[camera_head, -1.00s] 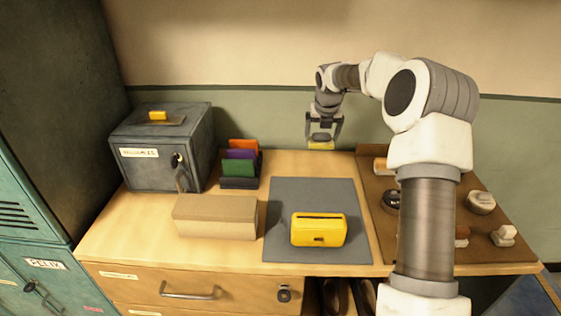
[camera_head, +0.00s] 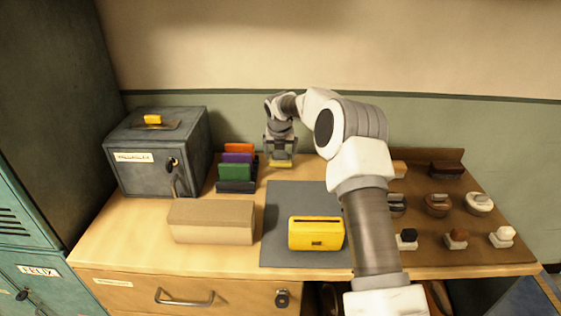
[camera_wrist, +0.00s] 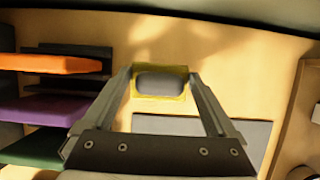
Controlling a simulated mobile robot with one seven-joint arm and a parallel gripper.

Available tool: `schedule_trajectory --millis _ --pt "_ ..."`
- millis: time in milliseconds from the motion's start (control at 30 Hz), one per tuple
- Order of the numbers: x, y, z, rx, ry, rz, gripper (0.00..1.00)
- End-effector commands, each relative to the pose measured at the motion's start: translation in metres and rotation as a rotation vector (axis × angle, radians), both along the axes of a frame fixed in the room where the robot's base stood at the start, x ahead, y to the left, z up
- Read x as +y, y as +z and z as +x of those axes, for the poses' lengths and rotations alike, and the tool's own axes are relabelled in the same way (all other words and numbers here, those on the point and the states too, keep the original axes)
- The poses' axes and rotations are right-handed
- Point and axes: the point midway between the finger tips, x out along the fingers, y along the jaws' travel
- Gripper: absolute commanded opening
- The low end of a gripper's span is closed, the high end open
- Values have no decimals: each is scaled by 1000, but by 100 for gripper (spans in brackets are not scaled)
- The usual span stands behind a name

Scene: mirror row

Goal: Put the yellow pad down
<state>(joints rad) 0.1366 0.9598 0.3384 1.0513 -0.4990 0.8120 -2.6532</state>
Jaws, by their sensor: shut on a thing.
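The yellow pad (camera_head: 281,164) is flat and thin, and sits between the fingertips of my gripper (camera_head: 280,155). In the wrist view the pad (camera_wrist: 160,97) shows as a yellow border around a grey, rounded middle, with my gripper's (camera_wrist: 161,82) fingers on both sides of it. My gripper is shut on it and points down at the back of the wooden desk (camera_head: 150,230), behind the grey mat (camera_head: 278,225) and right of the rack of coloured cards. The pad is very low over bare wood; I cannot tell whether it touches.
The card rack (camera_head: 237,186) stands close left of my gripper. A yellow box-like thing (camera_head: 316,233) stands on the mat, a tan box (camera_head: 211,221) left of it. A grey lockbox (camera_head: 160,152) is at the back left. A brown board (camera_head: 470,235) with several stamp-like things lies right.

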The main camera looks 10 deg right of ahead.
Motion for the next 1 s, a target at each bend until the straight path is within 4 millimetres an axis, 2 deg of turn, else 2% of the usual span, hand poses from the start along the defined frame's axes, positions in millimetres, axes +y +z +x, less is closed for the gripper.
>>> schedule_trajectory --millis 33,133,500,533,567,833,1000 --pt "0 -12 -1 4 1 -1 38" --pt "0 -24 -1 3 1 -1 38" --pt "0 -28 -1 2 0 0 38" --pt "0 -29 -1 2 0 0 94" --pt "0 -28 -1 1 0 0 100" --pt "0 -27 -1 1 0 0 100" --pt "1 -12 -5 0 0 1 100"
